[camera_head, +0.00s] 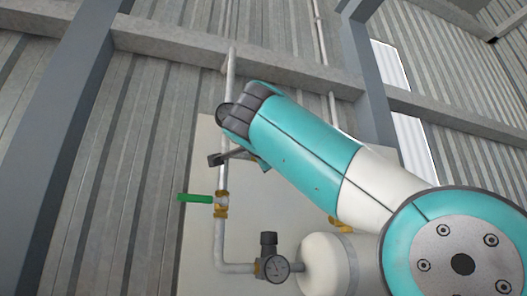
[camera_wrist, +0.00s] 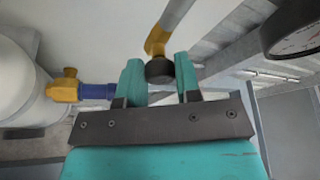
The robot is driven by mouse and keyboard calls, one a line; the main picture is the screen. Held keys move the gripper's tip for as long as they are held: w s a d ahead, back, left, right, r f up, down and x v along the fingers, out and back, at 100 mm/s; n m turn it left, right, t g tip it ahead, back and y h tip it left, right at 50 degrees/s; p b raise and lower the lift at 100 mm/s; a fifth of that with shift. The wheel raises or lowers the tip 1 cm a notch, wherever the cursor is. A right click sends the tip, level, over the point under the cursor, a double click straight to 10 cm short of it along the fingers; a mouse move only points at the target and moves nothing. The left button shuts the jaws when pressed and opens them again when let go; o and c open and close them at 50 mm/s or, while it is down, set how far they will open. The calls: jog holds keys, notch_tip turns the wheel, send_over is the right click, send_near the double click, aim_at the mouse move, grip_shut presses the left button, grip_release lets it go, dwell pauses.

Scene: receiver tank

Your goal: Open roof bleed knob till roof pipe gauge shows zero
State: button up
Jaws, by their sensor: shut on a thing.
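In the wrist view, my gripper (camera_wrist: 158,66) has its two teal fingers on either side of a small dark round knob (camera_wrist: 159,71). It is shut on this knob, which sits at the end of a brass fitting (camera_wrist: 157,40) on a grey pipe. A dark-rimmed gauge (camera_wrist: 298,38) is cut off at the upper right of the wrist view; its reading cannot be made out. In the head view, my arm hides the knob, and the gripper end is beside the upright grey pipe (camera_head: 230,75).
A green-handled valve (camera_head: 195,198) is on the pipe below my gripper. A brass valve with a blue part (camera_wrist: 97,91) is left of my fingers. Steel beams (camera_head: 160,43) cross the corrugated wall.

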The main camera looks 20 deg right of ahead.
jog(key=shift+m, duration=0.4)
jog(key=o, duration=0.9)
jog(key=shift+s, duration=0.1)
jog(key=b+v, duration=0.5)
jog(key=v, duration=1.2)
jog(key=shift+a+r, duration=0.1)
jog(key=shift+a, duration=0.05)
